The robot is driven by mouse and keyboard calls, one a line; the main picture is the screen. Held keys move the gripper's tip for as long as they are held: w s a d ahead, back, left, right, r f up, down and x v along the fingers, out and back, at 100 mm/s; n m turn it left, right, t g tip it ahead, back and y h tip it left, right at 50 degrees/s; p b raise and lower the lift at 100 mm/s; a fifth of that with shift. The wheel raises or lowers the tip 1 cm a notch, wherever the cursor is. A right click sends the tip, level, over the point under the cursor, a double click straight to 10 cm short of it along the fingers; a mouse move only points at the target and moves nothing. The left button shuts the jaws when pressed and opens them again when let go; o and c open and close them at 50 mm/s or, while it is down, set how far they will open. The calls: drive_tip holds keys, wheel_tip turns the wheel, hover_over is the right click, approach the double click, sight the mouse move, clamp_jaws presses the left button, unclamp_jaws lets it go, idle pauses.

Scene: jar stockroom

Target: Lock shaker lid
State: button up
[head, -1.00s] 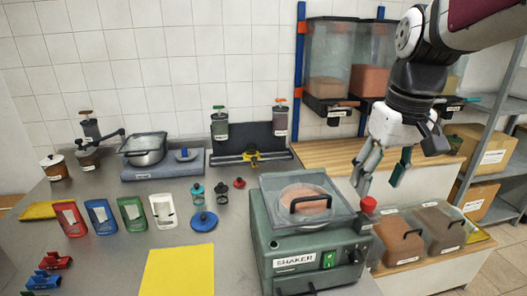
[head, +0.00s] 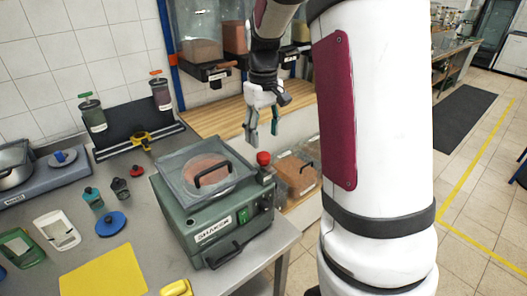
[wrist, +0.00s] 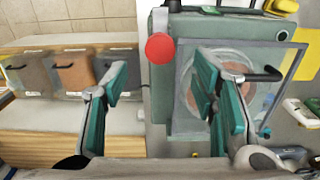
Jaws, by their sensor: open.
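The green shaker (head: 220,222) stands at the right end of the grey bench. Its clear lid (head: 172,172) with a black handle (head: 212,176) lies over the top, with a round item visible under it. A red knob (head: 263,158) stands at the lid's right side. In the wrist view the red knob (wrist: 160,47) is beyond the fingers, with the clear lid (wrist: 283,62) to the right, partly hidden by a finger. My gripper (head: 263,138) is open and empty, its fingers pointing down near the red knob; I cannot tell the exact gap.
Lidded bins (head: 297,175) stand on a lower ledge right of the shaker. A wooden shelf (head: 215,115) and wall dispensers (head: 200,35) are behind. Small shakers, a blue disc (head: 110,224) and a yellow mat (head: 103,277) lie left on the bench. Open floor is at the right.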

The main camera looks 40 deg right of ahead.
sight(263, 155)
wheel_tip(263, 155, down, 7)
drive_tip(key=shift+f+p, duration=0.1)
drive_tip(key=shift+p, duration=0.3)
drive_tip(key=shift+c, duration=0.6)
drive_tip(key=c, duration=1)
